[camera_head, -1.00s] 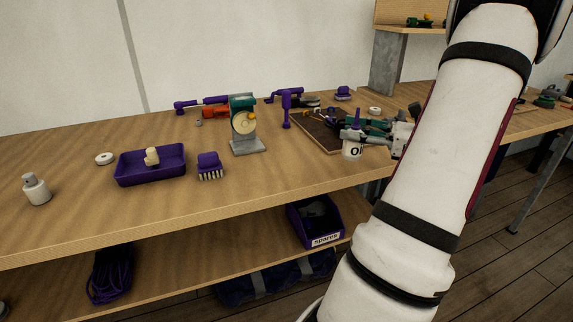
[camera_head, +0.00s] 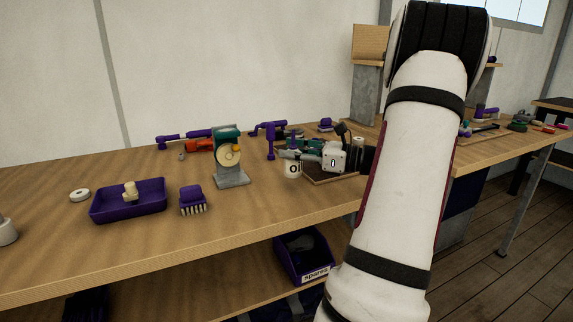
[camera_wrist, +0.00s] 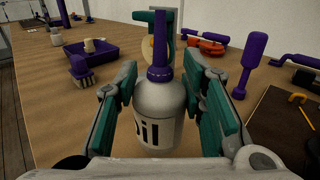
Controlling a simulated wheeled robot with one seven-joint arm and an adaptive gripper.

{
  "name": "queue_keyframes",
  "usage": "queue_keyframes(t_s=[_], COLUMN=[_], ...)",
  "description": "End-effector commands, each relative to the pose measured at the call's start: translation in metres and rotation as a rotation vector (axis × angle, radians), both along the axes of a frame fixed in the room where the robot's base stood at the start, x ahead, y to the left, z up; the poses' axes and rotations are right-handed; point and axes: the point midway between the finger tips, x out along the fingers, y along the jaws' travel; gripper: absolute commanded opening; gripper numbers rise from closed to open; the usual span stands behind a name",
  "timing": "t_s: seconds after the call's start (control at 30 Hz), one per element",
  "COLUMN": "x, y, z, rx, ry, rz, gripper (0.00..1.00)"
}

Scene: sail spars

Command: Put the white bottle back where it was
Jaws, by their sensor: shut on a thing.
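The white bottle (camera_wrist: 158,112) has a purple nozzle and dark "Oil" lettering. It stands upright between the green-padded fingers of my gripper (camera_wrist: 163,102) in the wrist view. In the head view the bottle (camera_head: 292,170) shows low over the bench, left of the dark board (camera_head: 328,177), with my gripper (camera_head: 300,157) shut on it. I cannot tell whether its base touches the bench.
The teal bench machine (camera_head: 228,160) stands left of the bottle on the workbench (camera_head: 150,245). A purple brush (camera_head: 192,200) and purple tray (camera_head: 128,202) lie further left. A purple upright tool (camera_head: 270,142) is close behind the bottle. Bare wood lies in front.

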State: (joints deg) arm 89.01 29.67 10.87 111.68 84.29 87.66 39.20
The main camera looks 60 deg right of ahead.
Motion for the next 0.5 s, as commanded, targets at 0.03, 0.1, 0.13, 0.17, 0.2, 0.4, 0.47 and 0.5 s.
queue_keyframes(t_s=[0.03, 0.1, 0.13, 0.17, 0.2, 0.4, 0.47, 0.5], x=[0.007, 0.018, 0.023, 0.020, 0.019, 0.019, 0.019, 0.019], y=[0.001, 0.000, 0.000, -0.001, -0.001, 0.000, 0.000, 0.000], z=[-0.001, -0.003, -0.005, -0.014, -0.022, -0.038, -0.037, -0.037], rx=[0.000, 0.001, 0.002, 0.006, 0.006, 0.001, 0.000, 0.000], ry=[-0.001, -0.002, -0.001, -0.001, -0.001, -0.001, -0.001, -0.001], rz=[0.003, 0.003, 0.003, 0.000, -0.001, 0.001, 0.001, 0.001], gripper=[0.07, 0.07, 0.07, 0.07, 0.07, 0.07, 0.07, 0.07])
